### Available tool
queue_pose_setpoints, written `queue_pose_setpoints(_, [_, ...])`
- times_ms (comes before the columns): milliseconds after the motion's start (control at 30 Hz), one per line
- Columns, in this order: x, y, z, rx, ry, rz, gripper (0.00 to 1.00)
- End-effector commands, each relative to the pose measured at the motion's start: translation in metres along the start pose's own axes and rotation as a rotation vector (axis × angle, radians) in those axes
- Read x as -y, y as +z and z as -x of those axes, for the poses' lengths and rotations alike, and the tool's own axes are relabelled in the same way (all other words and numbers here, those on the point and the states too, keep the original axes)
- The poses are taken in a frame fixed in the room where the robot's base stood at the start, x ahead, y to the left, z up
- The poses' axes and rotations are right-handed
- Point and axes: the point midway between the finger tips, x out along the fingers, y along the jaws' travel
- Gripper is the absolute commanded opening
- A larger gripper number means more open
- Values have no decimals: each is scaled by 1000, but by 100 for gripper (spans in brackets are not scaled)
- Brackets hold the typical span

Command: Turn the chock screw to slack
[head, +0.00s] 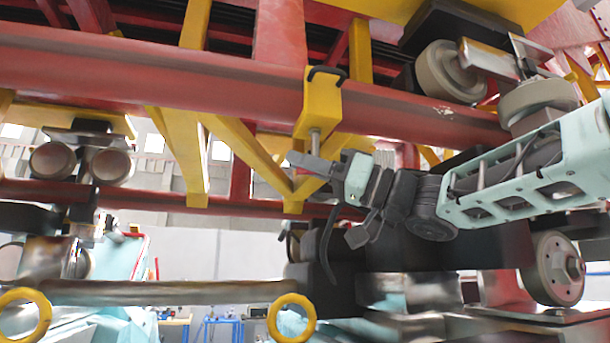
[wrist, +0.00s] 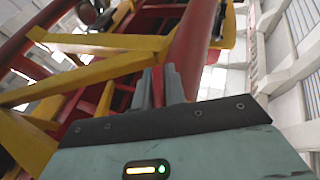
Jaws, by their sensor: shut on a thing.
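The yellow chock (head: 318,108) hangs on the red tube rail (head: 200,85) in the head view, with a black hooked strap over its top. Its grey screw (head: 314,140) points down from its underside. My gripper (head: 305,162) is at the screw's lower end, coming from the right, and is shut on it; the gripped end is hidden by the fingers. In the wrist view my gripper (wrist: 162,84) shows two grey fingers close together with a narrow reddish strip between them. I cannot make out the chock clearly there.
Yellow diagonal braces (head: 245,150) stand left of and behind my gripper. Pale wheels (head: 450,72) sit above my arm at the right. A lower red rail (head: 150,198) and a horizontal bar (head: 160,292) run below. Open room lies under the chock at left.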

Motion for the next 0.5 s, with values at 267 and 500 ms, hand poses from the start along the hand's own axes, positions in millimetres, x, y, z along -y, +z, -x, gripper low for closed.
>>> queue_pose_setpoints(267, [-2,0,2,-5,242,103,0])
queue_pose_setpoints(500, [-6,2,3,-7,439,186,0])
